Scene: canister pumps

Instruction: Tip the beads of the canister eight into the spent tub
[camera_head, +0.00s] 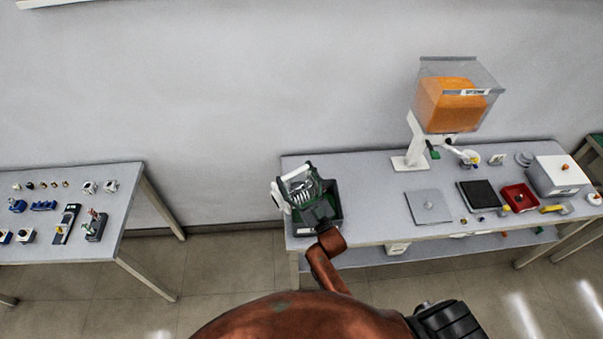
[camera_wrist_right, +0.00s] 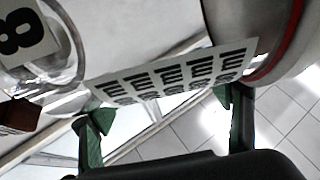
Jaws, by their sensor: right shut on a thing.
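My right gripper (camera_head: 302,187) is shut on the canister eight (camera_head: 281,195) above the left end of the long table. The green fingertips (camera_wrist_right: 165,118) show in the right wrist view, on either side of the canister's striped white label (camera_wrist_right: 175,78). A label with an 8 (camera_wrist_right: 22,35) sits by its clear round end at the left, and a red ring shows at the right. The canister appears tipped over; its beads cannot be made out. A dark grey tub (camera_head: 329,219), apparently the spent tub, stands below, partly hidden by my gripper. My left gripper is out of view.
A clear hopper of orange beads (camera_head: 450,103) stands on a white stand farther right. A grey plate (camera_head: 428,206), black tray (camera_head: 479,195), red tray (camera_head: 519,197) and white box (camera_head: 558,176) are on the long table (camera_head: 375,190). A second table (camera_head: 125,195) at left holds small parts.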

